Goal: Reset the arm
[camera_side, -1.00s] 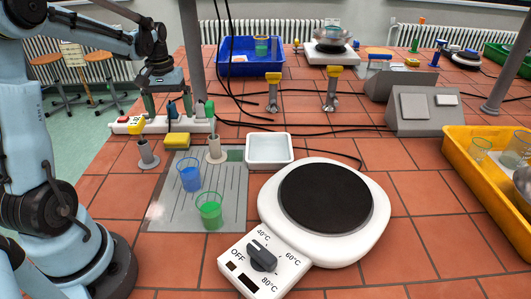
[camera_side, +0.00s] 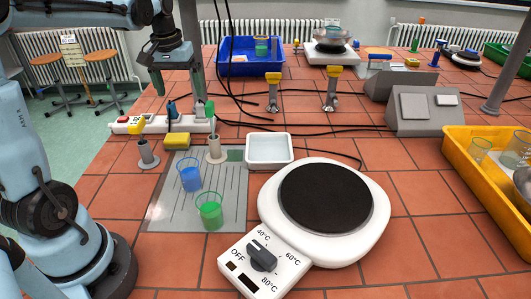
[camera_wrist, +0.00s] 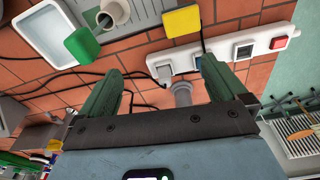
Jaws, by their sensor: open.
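My gripper (camera_side: 178,84) is raised above the far left part of the tiled bench (camera_side: 113,191), in the upper left of the side view. Its two green fingers are spread apart with nothing between them. In the wrist view my gripper (camera_wrist: 160,72) is also open and empty, with the power strip and bench tiles beyond the fingers. The fingers touch nothing that I can see.
A power strip (camera_side: 150,124) and yellow sponge (camera_side: 177,140) lie below my gripper. Nearer stand a blue beaker (camera_side: 190,177), a green beaker (camera_side: 210,215) and a hotplate (camera_side: 262,225).

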